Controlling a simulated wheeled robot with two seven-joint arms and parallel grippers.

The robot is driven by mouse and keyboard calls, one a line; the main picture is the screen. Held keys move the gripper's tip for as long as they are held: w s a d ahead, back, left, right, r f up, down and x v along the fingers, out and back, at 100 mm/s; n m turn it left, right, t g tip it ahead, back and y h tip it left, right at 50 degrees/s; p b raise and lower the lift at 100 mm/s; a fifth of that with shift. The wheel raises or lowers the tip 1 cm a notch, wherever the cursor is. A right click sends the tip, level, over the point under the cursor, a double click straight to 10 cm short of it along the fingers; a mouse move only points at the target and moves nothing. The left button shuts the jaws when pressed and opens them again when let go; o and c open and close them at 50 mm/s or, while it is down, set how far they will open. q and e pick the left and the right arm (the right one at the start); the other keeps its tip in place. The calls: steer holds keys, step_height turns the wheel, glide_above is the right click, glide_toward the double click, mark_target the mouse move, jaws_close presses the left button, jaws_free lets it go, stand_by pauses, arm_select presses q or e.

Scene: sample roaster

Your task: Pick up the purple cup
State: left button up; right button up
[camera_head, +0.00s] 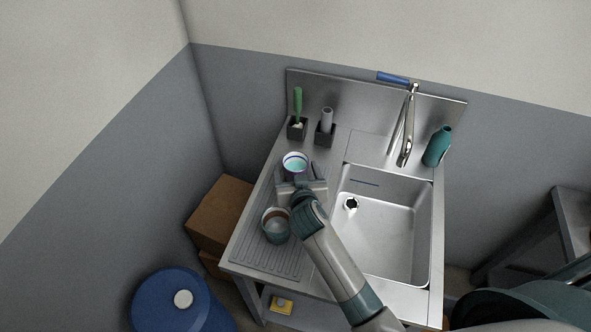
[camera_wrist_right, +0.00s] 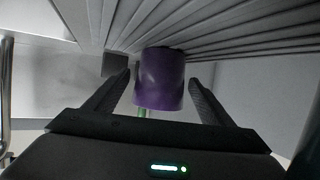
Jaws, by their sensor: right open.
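The purple cup (camera_wrist_right: 160,78) shows between the two fingers of my right gripper in the right wrist view, with a gap visible on both sides. In the head view I take it to be the cup (camera_head: 295,161) with a pale rim and teal inside, standing at the back of the ribbed drainboard. My right gripper (camera_head: 299,174) is open and reaches the cup from the front, hiding part of its lower side. My left gripper is not in view.
A second, teal cup (camera_head: 276,226) with a brownish inside stands on the drainboard (camera_head: 262,258) close to my right wrist. Two dark holders (camera_head: 297,130) (camera_head: 325,137) stand behind. The sink (camera_head: 390,235), faucet (camera_head: 408,135) and teal bottle (camera_head: 437,147) are to the right.

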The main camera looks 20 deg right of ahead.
mark_target(294, 163)
stand_by(0.3)
steer(key=shift+p+x, duration=0.6)
steer(key=shift+x, duration=1.9)
steer(key=c, duration=1.4)
